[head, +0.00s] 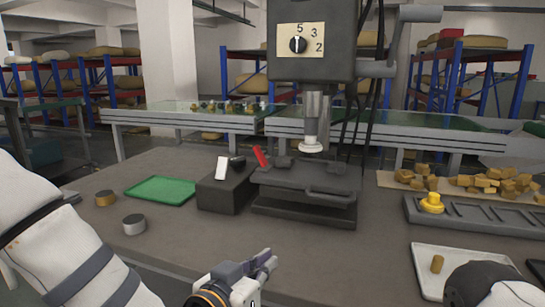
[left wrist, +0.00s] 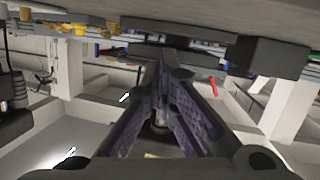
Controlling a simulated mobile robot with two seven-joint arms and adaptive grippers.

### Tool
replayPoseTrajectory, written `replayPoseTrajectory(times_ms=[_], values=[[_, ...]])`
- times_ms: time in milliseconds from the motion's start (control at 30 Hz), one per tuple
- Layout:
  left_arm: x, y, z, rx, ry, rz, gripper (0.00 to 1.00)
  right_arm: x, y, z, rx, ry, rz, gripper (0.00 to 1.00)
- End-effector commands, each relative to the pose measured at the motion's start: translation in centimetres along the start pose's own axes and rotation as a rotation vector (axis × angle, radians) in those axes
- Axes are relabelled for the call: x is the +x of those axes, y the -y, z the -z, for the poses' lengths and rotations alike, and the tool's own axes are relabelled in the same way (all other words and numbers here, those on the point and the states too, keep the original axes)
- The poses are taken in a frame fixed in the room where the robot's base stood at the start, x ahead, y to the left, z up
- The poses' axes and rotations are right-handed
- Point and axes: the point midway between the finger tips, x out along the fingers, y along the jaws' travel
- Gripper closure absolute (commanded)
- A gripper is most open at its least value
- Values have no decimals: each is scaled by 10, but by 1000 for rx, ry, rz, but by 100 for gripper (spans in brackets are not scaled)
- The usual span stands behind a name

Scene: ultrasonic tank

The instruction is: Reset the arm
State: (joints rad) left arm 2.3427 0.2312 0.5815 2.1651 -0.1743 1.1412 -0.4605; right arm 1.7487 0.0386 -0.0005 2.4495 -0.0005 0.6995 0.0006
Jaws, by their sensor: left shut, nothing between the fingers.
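My left gripper (head: 268,262) is over the front edge of the grey table in the head view, in front of the machine. Its fingers are together with nothing between them. In the left wrist view the two dark fingers (left wrist: 168,55) also converge and hold nothing. That view looks upside down, with the table edge along its top. My left arm comes in from the lower left of the head view. A dark and white part of my right arm shows at the lower right corner, but its fingers are out of sight.
A dark press machine (head: 312,50) with a dial stands beyond my left gripper, above a black base (head: 305,205). A black box (head: 222,195), green tray (head: 160,190) and metal cylinder (head: 134,225) are left. A grey rack (head: 480,215) and white tray (head: 455,265) are right.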

Motion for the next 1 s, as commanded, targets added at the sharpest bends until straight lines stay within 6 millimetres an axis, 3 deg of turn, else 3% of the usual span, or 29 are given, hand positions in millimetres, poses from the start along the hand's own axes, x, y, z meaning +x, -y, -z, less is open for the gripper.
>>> replayPoseTrajectory(times_ms=[33, 100, 167, 200, 267, 300, 400, 500, 633, 767, 1000], values=[[-12, 5, -47, -30, 121, 8, 100, -2, 0, 2, 0, -8, 0, 60], [-36, 12, -113, -78, 296, 27, 100, -4, 0, 3, 0, -13, 1, 60], [-64, 18, -166, -122, 446, 50, 100, -6, 0, 4, 0, -18, 1, 60], [-86, 21, -199, -150, 547, 69, 100, -7, 0, 4, 0, -21, 1, 60], [-125, 26, -245, -193, 697, 105, 100, -9, 0, 5, 0, -26, 1, 60], [-154, 28, -272, -220, 797, 132, 100, -10, 0, 6, 0, -30, 1, 60], [-234, 33, -328, -285, 1042, 215, 100, -13, 0, 8, 1, -38, 2, 60], [-309, 37, -360, -334, 1247, 306, 100, -15, 0, 9, 1, -44, 2, 60], [-375, 39, -376, -369, 1417, 396, 100, -16, 1, 10, 1, -49, 2, 60], [-398, 40, -379, -381, 1475, 432, 100, -17, 1, 10, 1, -50, 2, 60], [-398, 40, -379, -381, 1475, 432, 100, -16, 1, 10, 1, -49, 2, 60]])
